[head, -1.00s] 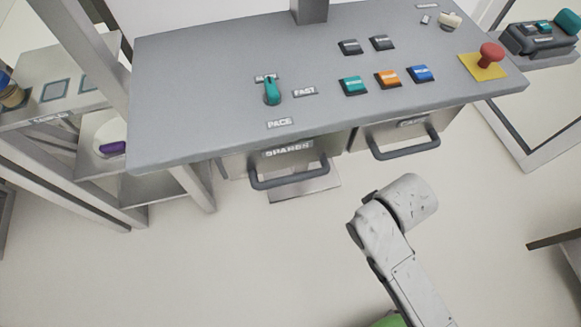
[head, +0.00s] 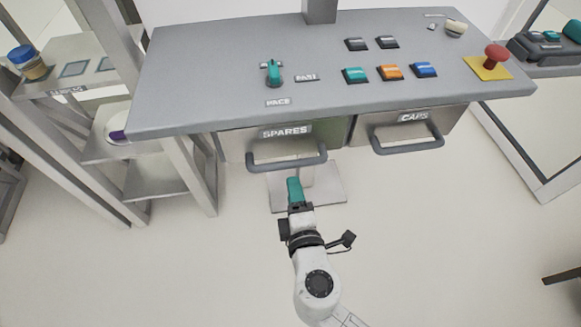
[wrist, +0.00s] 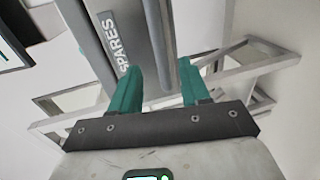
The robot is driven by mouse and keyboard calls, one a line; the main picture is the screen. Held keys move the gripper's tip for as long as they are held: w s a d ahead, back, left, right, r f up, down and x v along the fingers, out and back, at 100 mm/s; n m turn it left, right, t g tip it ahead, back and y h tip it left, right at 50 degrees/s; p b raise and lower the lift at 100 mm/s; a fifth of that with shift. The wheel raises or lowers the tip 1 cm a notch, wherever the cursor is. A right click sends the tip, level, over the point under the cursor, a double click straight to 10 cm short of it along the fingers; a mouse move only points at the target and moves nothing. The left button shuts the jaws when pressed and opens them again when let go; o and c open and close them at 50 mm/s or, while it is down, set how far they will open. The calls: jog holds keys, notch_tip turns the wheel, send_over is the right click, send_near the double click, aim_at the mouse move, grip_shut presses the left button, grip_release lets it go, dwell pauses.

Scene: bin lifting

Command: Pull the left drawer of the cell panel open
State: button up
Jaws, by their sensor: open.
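The left drawer (head: 236,146) under the panel carries a SPARES label and a grey bar handle (head: 287,161). It appears shut under the panel edge. My gripper (head: 294,182) is just below and in front of that handle, apart from it in the head view. In the wrist view its two teal fingers (wrist: 156,80) are spread with nothing between the tips. The handle (wrist: 157,45) runs lengthwise beyond the fingers there, and the SPARES label (wrist: 118,40) is beside it. The gap from fingertips to handle is hard to judge.
The right drawer (head: 438,128), labelled CAPS, is beside it with its own handle. The panel top (head: 210,70) overhangs both, with buttons, a teal lever and a red stop knob. A shelf rack (head: 165,178) stands left.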

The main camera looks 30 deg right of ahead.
aim_at(289, 168)
jog(key=p+x, duration=0.1)
jog(key=x, duration=0.8)
jog(key=shift+w+d, duration=0.2)
jog(key=shift+w, duration=0.15)
jog(key=shift+c, duration=0.2)
grip_shut()
